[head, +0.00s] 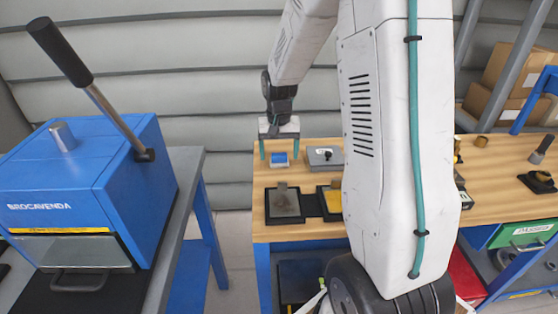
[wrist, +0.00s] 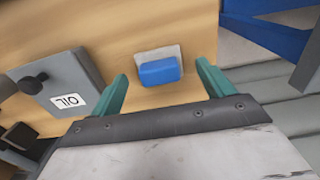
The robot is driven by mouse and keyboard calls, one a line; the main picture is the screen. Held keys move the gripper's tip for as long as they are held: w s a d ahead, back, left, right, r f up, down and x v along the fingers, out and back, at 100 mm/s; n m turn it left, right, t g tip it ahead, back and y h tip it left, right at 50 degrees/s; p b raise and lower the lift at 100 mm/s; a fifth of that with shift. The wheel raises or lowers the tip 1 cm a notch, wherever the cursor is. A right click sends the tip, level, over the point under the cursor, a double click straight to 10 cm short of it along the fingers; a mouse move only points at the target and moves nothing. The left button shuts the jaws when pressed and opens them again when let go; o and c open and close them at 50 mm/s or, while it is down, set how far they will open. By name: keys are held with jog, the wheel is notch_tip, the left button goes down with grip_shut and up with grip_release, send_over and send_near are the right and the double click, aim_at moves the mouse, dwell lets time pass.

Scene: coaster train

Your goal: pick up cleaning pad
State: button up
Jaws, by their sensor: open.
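The cleaning pad is a small blue block on a pale grey base. In the wrist view the pad (wrist: 160,71) lies on the wooden bench, ahead of my gripper and between the lines of its two fingers. In the head view the pad (head: 280,158) sits near the bench's left end. My gripper (head: 279,152) is above it, with green fingers spread on either side. In the wrist view my gripper (wrist: 163,80) is open and empty. I cannot tell the exact height of the fingertips over the bench.
A grey box labelled OIL (wrist: 62,90) with a black knob stands beside the pad; it also shows in the head view (head: 323,161). Black trays (head: 284,205) lie nearer on the wooden bench (head: 300,233). A blue press (head: 90,185) stands left, across a gap. My arm hides part of the bench.

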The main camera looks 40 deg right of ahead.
jog(key=shift+f, duration=0.8)
jog(key=c, duration=1.1)
jog(key=shift+r, duration=0.15)
jog(key=shift+r, duration=0.6)
notch_tip(320, 180, up, 2)
jog(key=shift+r, duration=0.25)
jog(key=s, duration=1)
jog(key=s+r, duration=0.1)
jog(key=s, duration=0.5)
